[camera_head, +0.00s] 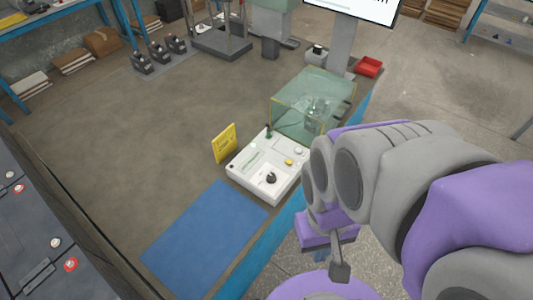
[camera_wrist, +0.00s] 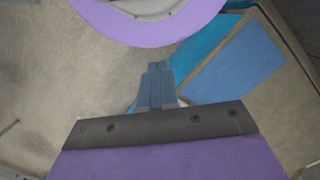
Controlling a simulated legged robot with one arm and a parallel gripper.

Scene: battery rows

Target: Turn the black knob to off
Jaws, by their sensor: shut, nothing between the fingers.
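The black knob (camera_head: 271,178) sits on the top of a white control box (camera_head: 250,187), near the box's front corner. The box also carries a yellow button (camera_head: 289,162) and a small upright dark-green lever. The knob's pointer direction is too small to tell. My gripper (camera_head: 340,272) hangs pointing down beyond the table's blue edge, to the right of and apart from the box. In the wrist view my gripper (camera_wrist: 157,68) shows its two fingers together, with nothing between them. The knob is not visible in the wrist view.
A blue mat (camera_head: 200,240) lies in front of the box, and a yellow sign (camera_head: 225,143) stands at its left. A clear green-tinted case (camera_head: 312,100) stands behind it. A red tray (camera_head: 368,67) is further back.

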